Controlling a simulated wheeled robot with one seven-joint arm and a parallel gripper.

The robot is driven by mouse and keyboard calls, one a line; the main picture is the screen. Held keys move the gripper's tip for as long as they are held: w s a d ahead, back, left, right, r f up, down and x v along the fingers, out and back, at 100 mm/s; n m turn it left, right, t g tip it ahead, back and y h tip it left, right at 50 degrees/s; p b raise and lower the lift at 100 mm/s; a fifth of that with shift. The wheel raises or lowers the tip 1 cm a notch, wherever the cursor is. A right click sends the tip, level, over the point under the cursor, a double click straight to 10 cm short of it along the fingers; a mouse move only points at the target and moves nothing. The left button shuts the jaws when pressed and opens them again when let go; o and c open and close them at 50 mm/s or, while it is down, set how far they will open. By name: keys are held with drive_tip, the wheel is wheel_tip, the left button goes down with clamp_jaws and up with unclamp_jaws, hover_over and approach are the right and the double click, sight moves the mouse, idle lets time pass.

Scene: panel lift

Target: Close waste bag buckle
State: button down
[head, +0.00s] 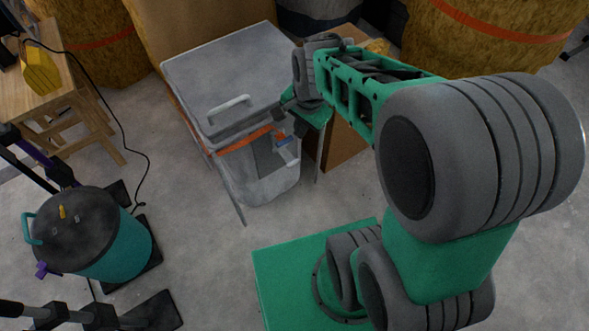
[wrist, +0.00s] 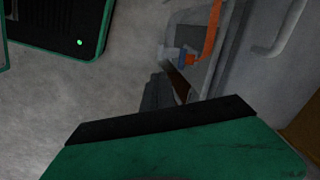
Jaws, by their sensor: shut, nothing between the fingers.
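The grey lidded waste container (head: 230,75) stands left of my arm in the head view, with a pale handle (head: 229,104) on it. An orange strap (head: 243,140) runs around its upper part. A small blue and white buckle (head: 284,143) is at the strap's right end. The wrist view shows the strap (wrist: 212,30) and the blue buckle part (wrist: 186,55) with an orange end by it. Whether the buckle halves are joined is too small to tell. My gripper (head: 284,112) is shut and empty, close to the buckle. Its dark fingers (wrist: 158,92) are below the buckle in the wrist view.
A brown cardboard box (head: 341,145) stands right of the container. A teal drum with a dark lid (head: 75,225) is at lower left, near black stands. A wooden table (head: 60,100) is at upper left. Grey floor (head: 190,250) in front of the container is free.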

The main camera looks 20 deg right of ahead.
sight(294, 162)
wheel_tip(294, 162, down, 7)
drive_tip(key=w+m, duration=0.2)
drive_tip(key=m, duration=0.1)
drive_tip(key=shift+d+r+m+b, duration=0.2)
drive_tip(key=shift+m+b, duration=0.1)
drive_tip(key=shift+b, duration=0.1)
drive_tip(key=shift+f, duration=0.15)
drive_tip(key=f+b, duration=0.1)
drive_tip(key=f, duration=0.3)
drive_tip(key=w+f+b, duration=0.1)
drive_tip(key=f, duration=0.4)
drive_tip(key=w+f, duration=0.1)
drive_tip(key=f, duration=0.3)
drive_tip(key=shift+w+a+f+b, duration=0.25)
drive_tip(key=shift+a+f+b, duration=0.05)
drive_tip(key=shift+a+b, duration=0.1)
